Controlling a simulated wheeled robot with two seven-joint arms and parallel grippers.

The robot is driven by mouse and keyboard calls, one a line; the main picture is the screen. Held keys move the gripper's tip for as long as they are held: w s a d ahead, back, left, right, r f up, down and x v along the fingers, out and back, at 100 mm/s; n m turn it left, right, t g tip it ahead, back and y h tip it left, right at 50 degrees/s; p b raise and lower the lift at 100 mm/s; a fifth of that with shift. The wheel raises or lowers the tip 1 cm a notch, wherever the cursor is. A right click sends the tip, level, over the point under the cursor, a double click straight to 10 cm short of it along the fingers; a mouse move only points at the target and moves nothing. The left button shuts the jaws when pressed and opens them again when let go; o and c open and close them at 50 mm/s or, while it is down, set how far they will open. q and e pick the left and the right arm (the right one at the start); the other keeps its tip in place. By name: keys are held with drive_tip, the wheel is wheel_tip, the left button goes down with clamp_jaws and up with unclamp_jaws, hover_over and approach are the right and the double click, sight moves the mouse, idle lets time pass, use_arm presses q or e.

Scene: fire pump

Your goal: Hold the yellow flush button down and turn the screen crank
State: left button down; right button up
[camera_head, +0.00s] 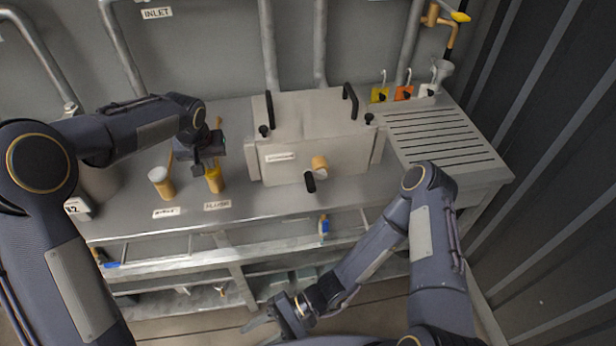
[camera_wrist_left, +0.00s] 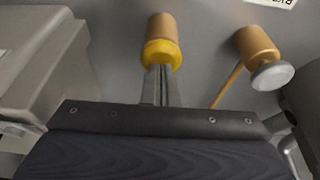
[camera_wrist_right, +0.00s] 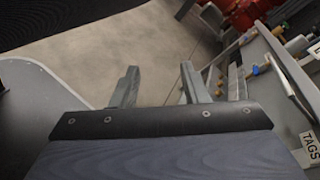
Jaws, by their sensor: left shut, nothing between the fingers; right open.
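The yellow flush button (camera_head: 214,182) stands on a brass post at the bench front, above the FLUSH label (camera_head: 217,205). It also shows in the left wrist view (camera_wrist_left: 162,54). My left gripper (camera_head: 211,166) is shut and empty, its fingertips at the yellow cap; I cannot tell whether they press it. The screen crank, with brass hub (camera_head: 320,164) and black handle (camera_head: 310,182), is on the front of the grey box (camera_head: 285,165). Its handle hangs low, left of the hub. My right gripper (camera_head: 262,326) is open and empty, low in front of the bench, well away from the crank.
A second brass post with a pale cap (camera_head: 158,175) stands left of the flush button. A slatted drain board (camera_head: 440,135) lies right of the box, with coloured tags (camera_head: 404,92) behind it. Open shelves (camera_head: 190,250) run beneath the bench. A ribbed dark wall bounds the right.

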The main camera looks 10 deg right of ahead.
drive_tip(key=d+f+n+h, duration=0.2)
drive_tip(key=d+f+h, duration=0.2)
drive_tip(key=f+h, duration=0.2)
drive_tip(key=n+t+h, duration=0.9)
drive_tip(key=n+t, duration=0.3)
drive_tip(key=t, duration=1.1)
approach(307, 173)
drive_tip(key=w, duration=0.9)
drive_tip(key=shift+w+d+f, duration=0.2)
drive_tip(key=shift+f, duration=0.05)
